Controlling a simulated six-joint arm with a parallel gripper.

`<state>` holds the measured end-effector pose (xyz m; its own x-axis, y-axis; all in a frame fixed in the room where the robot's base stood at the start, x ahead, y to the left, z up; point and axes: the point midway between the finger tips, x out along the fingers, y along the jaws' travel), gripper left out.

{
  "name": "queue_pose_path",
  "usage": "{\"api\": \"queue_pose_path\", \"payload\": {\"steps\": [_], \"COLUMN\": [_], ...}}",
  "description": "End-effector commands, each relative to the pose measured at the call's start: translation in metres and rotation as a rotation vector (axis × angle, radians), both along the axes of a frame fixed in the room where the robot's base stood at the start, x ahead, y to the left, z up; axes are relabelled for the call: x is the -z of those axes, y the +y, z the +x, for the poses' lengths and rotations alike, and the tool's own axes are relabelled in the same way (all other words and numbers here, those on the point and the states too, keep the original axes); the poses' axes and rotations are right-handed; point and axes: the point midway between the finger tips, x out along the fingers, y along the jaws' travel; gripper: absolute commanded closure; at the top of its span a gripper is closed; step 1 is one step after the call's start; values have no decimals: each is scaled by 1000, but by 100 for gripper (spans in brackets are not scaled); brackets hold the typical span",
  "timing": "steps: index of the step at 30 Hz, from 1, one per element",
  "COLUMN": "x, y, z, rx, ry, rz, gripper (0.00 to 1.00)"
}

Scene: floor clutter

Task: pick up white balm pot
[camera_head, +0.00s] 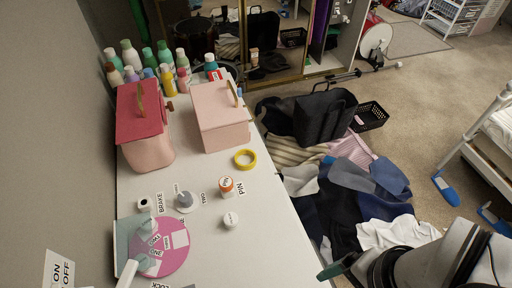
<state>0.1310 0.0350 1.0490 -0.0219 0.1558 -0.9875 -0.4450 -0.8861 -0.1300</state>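A small white pot (230,220), which looks like the balm pot, stands upright on the white tabletop (258,215) near its right edge. Its lid seems to carry small print too tiny to read. My arm enters at the lower right, and what looks like the tip of my gripper (335,268) is a dark green piece right of the table edge, to the right of the pot and apart from it. Most of the gripper is hidden, so I cannot tell whether it is open or shut.
A white and orange jar (227,188) stands just behind the pot. A yellow tape ring (245,159), a pink case (220,117), a red-lidded case (143,125) and several bottles are farther back. A pink disc (165,246) lies left. Clothes (350,195) cover the floor at right.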

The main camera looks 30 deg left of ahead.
Motion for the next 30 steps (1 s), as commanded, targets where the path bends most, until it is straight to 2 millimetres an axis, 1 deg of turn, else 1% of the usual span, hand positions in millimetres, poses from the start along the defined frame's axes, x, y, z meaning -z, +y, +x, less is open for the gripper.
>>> {"api": "queue_pose_path", "payload": {"steps": [2,4,5,6,7,8,9,10,12,14,15,17,24,27,30], "x": [-5,-8,-7,-3,2,8,19,26,43,53,58,69,136,155,166], "y": [11,39,58,88,113,139,172,195,238,262,271,276,274,274,274], "z": [20,55,71,90,101,109,114,116,113,108,106,105,105,105,105], "rx": [-181,-523,-696,-928,-1094,-1254,-1450,-1580,-1821,-1950,-2000,-2034,-2031,-2030,-2028], "ry": [-9,-36,-51,-71,-86,-100,-117,-129,-151,-165,-168,-171,-167,-169,-171], "rz": [-12,-32,-41,-51,-56,-62,-67,-70,-74,-76,-76,-77,-77,-76,-77], "gripper": [17,17,17,17,17,17,17,17,17,17,17,17,17,17,17]}}
